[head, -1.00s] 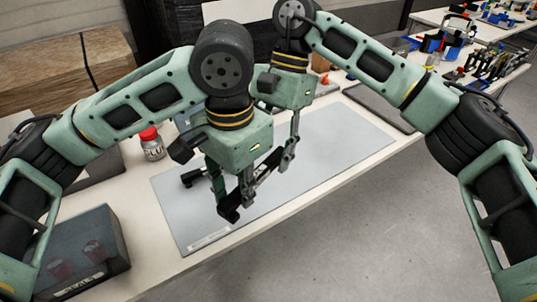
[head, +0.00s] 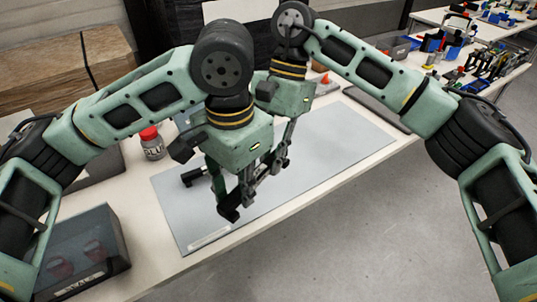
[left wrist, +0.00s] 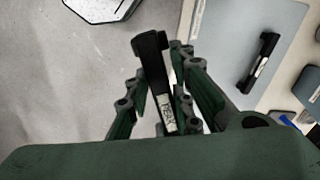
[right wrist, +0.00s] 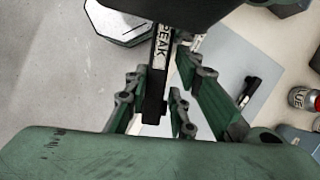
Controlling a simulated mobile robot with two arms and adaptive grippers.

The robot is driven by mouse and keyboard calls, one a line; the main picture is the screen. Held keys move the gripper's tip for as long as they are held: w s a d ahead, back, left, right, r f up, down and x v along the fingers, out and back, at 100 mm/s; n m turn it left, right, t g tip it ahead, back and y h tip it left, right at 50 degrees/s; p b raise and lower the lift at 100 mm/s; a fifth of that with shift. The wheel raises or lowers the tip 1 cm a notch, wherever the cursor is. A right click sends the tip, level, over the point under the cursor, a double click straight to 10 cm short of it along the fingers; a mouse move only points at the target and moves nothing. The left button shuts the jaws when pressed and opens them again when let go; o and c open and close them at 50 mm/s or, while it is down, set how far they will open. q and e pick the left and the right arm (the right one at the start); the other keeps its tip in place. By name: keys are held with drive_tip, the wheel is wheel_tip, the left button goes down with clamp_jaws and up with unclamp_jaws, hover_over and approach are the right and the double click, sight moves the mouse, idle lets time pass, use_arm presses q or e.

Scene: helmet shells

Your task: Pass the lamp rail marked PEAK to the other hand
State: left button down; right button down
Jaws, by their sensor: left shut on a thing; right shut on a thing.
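The black lamp rail with the white PEAK label (left wrist: 167,112) is between the fingers of my left gripper (left wrist: 163,72) in the left wrist view. In the right wrist view the same rail (right wrist: 155,92) is also between the fingers of my right gripper (right wrist: 160,72). Both grippers are shut on it. In the head view my left gripper (head: 243,193) is lower and my right gripper (head: 276,165) is close behind it, above the mat. The rail's dark end (head: 229,212) shows below the left gripper; the rest is mostly hidden by the fingers.
Another black rail (left wrist: 260,63) lies on the grey mat (head: 345,145); its label is unreadable. A red-capped bottle (head: 152,145) stands left of the mat. A dark box (head: 75,245) stands at the table's front left. Much of the mat's right side is clear.

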use_arm(q)
drive_tip(key=c, duration=1.5)
unclamp_jaws()
drive_tip(key=shift+o, duration=0.2)
